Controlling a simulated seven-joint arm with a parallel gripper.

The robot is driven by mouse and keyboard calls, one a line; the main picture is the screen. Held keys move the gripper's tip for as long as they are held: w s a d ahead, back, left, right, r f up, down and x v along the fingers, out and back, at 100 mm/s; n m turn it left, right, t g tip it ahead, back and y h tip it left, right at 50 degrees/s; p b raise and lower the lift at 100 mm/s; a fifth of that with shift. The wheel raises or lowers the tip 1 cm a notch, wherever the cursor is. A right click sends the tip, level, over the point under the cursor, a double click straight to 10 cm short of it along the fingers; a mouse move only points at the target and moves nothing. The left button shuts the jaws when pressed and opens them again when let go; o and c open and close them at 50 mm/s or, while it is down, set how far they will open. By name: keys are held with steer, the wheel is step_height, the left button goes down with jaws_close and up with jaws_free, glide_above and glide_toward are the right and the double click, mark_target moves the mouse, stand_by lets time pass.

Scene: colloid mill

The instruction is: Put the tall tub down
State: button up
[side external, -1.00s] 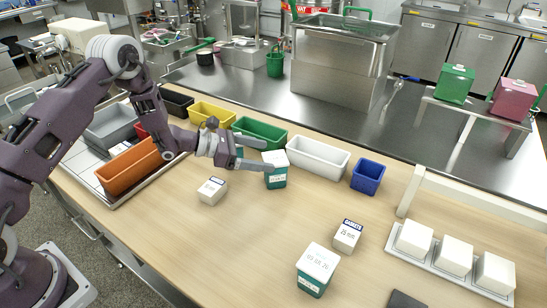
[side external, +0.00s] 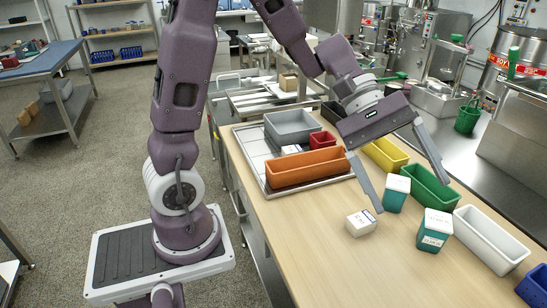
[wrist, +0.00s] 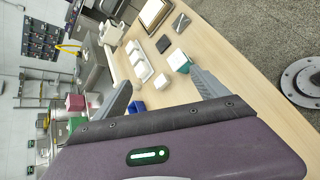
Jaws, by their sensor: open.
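Two teal tubs with white lids stand upright on the wooden table in the side view. One tub (side external: 395,200) is by the left end of the green bin, and a labelled tub (side external: 432,241) is nearer the camera, by the green and white bins. I cannot tell which is the tall tub. My gripper (side external: 402,195) is open, its two fingers spread wide. In the picture the first tub lies between the fingers; nothing is visibly held. In the wrist view, a teal tub (wrist: 179,65) stands beyond the fingertips of my gripper (wrist: 160,88).
A small white box (side external: 360,223) is in front of the tubs. An orange bin (side external: 305,170), yellow bin (side external: 384,157), green bin (side external: 432,190) and white bin (side external: 490,240) surround the area. A blue bin (wrist: 136,108) shows in the wrist view. Bare table lies at the front.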

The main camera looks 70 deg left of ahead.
steer(key=s+a+r+m+y, duration=0.2)
steer(key=s+m+y, duration=0.4)
steer(key=s, duration=0.7)
steer(key=s+a+m+t+y, duration=0.3)
steer(key=s+a+m+y, duration=0.1)
steer(key=a, duration=0.4)
steer(key=shift+s+a+m+t, duration=0.15)
steer(key=shift+s+m+t, duration=0.25)
steer(key=shift+s+m, duration=0.3)
steer(key=shift+o, duration=0.5)
